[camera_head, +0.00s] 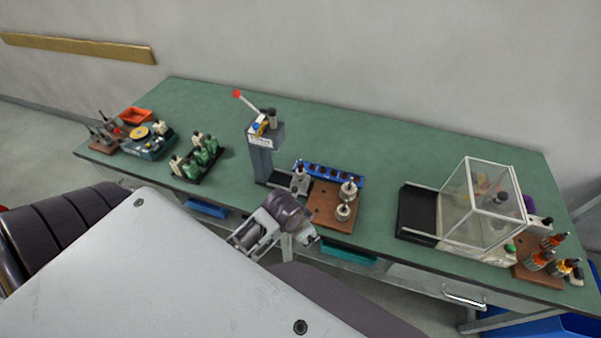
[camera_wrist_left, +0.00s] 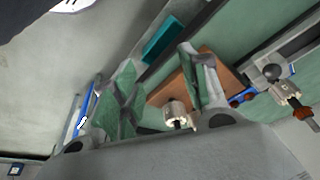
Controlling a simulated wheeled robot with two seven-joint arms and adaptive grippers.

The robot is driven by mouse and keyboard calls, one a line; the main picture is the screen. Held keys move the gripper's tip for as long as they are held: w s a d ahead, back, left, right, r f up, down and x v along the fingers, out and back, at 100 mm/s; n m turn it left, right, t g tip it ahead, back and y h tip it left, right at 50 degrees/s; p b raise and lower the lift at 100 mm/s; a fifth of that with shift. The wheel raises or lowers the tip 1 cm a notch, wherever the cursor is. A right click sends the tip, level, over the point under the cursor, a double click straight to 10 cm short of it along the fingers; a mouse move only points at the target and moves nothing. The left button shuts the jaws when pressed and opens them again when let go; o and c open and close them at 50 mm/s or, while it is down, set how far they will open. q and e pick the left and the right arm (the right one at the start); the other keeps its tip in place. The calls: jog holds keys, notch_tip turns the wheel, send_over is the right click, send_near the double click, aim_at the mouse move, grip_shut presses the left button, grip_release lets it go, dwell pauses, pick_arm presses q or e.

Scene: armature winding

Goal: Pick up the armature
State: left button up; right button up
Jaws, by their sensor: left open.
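Two silver armatures stand upright on a brown wooden board (camera_head: 327,197) near the table's front edge in the head view, one behind (camera_head: 349,189) and one in front (camera_head: 343,212). My left gripper (camera_head: 284,232) is low at the front edge, left of the board. In the left wrist view its jaws (camera_wrist_left: 158,62) are spread wide and empty. One armature (camera_wrist_left: 177,114) shows between the fingers, beyond them and partly hidden by the gripper body. It rests on the board (camera_wrist_left: 168,91), apart from the fingers. My right gripper is not in view.
A tall grey press (camera_head: 261,157) with a red-knobbed lever stands left of the board, beside a blue slotted tray (camera_head: 318,168). A clear-walled box (camera_head: 482,205) and orange-wound parts (camera_head: 540,260) are at right. Green-and-white parts (camera_head: 203,152) are at left. The table's back is clear.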

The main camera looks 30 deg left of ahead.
pick_arm(q)
jog(key=w+d+r+m+h, duration=0.1)
jog(key=w+d+r+m, duration=0.3)
jog(key=r+m, duration=0.15)
notch_tip(320, 180, up, 13)
jog(key=m+g+y, duration=0.2)
jog(key=m+g, duration=0.1)
jog(key=m, duration=1.5)
send_over(301, 166)
jog(key=shift+w, duration=0.1)
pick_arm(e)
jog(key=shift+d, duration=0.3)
pick_arm(q)
jog(key=shift+f, duration=0.1)
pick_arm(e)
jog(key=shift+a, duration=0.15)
pick_arm(q)
notch_tip(301, 166, down, 7)
jog(key=shift+f+p, duration=0.2)
jog(key=shift+p, duration=0.35)
jog(key=shift+f, duration=0.5)
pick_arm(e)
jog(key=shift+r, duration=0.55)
